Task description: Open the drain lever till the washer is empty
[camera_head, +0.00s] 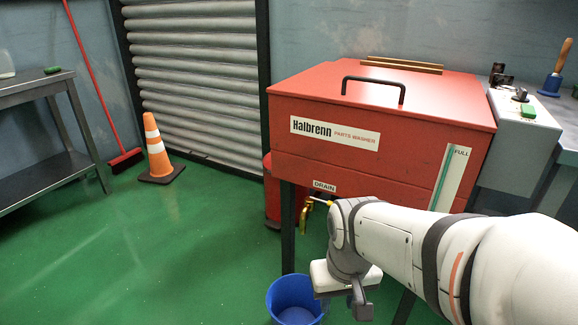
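The red parts washer (390,120) stands on dark legs with its lid shut. My gripper (347,303) hangs below and right of the tap. Its fingers are only partly visible, and nothing is clearly held.
A blue bucket (294,303) stands on the green floor below the tap, just left of my gripper. A washer leg (288,228) stands left of the tap. A grey control box (520,140) is at the right. A cone (156,150) and broom (126,159) stand far left. The left floor is clear.

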